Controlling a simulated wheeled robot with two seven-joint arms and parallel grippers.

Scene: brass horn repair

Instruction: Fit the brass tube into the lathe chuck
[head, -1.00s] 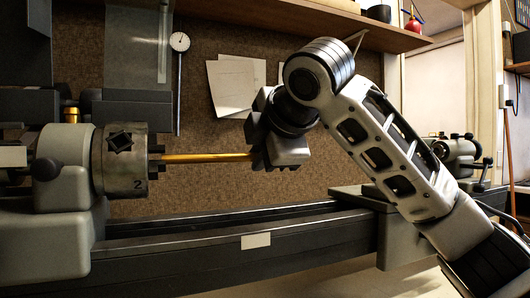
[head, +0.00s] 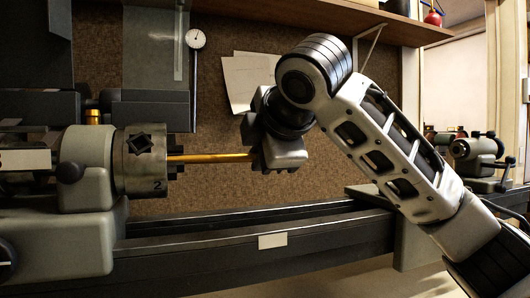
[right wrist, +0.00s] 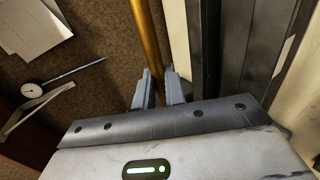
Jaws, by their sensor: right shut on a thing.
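The brass tube (head: 215,157) is a thin golden rod lying about level between the lathe chuck and my right gripper. The lathe chuck (head: 140,170) is a dark steel cylinder marked "2" at the left. The tube's left end meets the chuck's jaws; how deep it sits inside is hidden. My right gripper (head: 262,158) is shut on the tube, to the right of the chuck with a stretch of bare tube between them. In the right wrist view the tube (right wrist: 148,40) runs up from between the gripper's fingers (right wrist: 160,88). My left gripper is out of view.
The lathe bed (head: 220,237) runs below the tube, with clear space between. The tailstock (head: 475,150) stands at the right behind my arm. A dial gauge (head: 195,39) and papers (head: 248,80) are on the brown back board. A shelf (head: 300,15) runs overhead.

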